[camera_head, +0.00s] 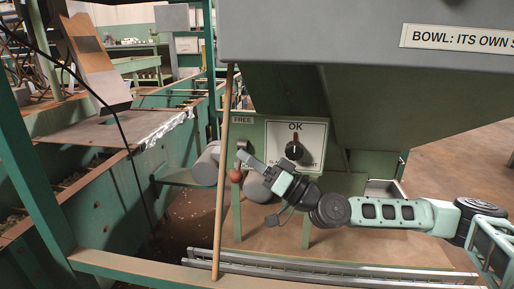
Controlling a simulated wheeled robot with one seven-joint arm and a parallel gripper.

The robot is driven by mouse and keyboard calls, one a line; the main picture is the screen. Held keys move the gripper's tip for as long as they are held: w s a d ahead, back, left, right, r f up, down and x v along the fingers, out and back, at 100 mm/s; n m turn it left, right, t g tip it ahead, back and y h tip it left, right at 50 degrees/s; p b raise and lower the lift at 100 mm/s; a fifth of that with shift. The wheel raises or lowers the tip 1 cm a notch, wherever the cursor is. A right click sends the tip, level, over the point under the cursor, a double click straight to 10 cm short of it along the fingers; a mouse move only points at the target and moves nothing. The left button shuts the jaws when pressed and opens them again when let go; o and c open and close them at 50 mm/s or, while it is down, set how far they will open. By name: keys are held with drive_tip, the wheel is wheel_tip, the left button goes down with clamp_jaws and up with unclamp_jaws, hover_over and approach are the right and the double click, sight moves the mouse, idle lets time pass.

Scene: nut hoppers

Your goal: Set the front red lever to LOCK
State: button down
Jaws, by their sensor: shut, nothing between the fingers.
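The red lever's ball knob (236,175) shows at the left of the green machine panel, just right of a thin wooden pole. A FREE label (242,120) is on the panel above it. No LOCK label can be made out. My gripper (243,155) is shut and empty, its tips pointing up-left, just above and slightly right of the red knob. I cannot tell whether it touches the lever. The lever's shaft is hard to make out.
A dial with a black knob (294,150) sits on a white OK plate right of my gripper. The wooden pole (224,170) stands close on the left. A large grey-green hopper (400,95) overhangs my arm. Metal rails (320,266) lie along the front.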

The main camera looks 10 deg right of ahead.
drive_tip(key=shift+w+f+n+g+y+b, duration=0.1)
drive_tip(key=shift+f+n+g+y+b, duration=0.3)
drive_tip(key=shift+f+n+b, duration=0.75)
drive_tip(key=shift+w+f+n+g+y+b, duration=0.1)
drive_tip(key=shift+f+n+g+y+b, duration=0.3)
drive_tip(key=shift+b, duration=1.45)
drive_tip(key=shift+w+f, duration=0.1)
drive_tip(key=shift+f, duration=0.05)
drive_tip(key=shift+d, duration=0.15)
drive_tip(key=p+v, duration=0.2)
drive_tip(key=v, duration=1.5)
